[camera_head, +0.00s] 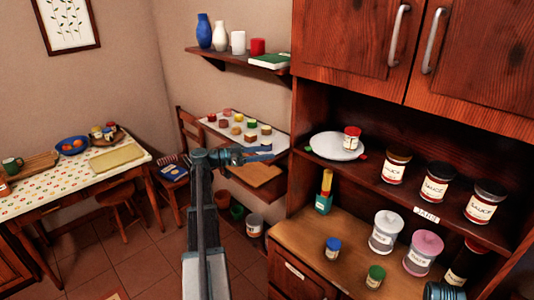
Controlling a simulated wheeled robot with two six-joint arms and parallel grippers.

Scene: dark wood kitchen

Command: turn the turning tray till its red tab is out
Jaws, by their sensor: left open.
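The turning tray (325,147) is a round white disc on the cupboard's middle shelf, near its left end. A jar (352,138) with a red lid stands on its right part. A small red tab (363,156) shows at the tray's right edge, and a small green one (308,149) at its left edge. My left gripper (268,152) is open and empty. In the picture it is left of the tray, pointing right towards it, with a gap between.
Several sauce jars (433,184) stand right of the tray on the same shelf. The shelf's upright side (299,118) stands near my left gripper.

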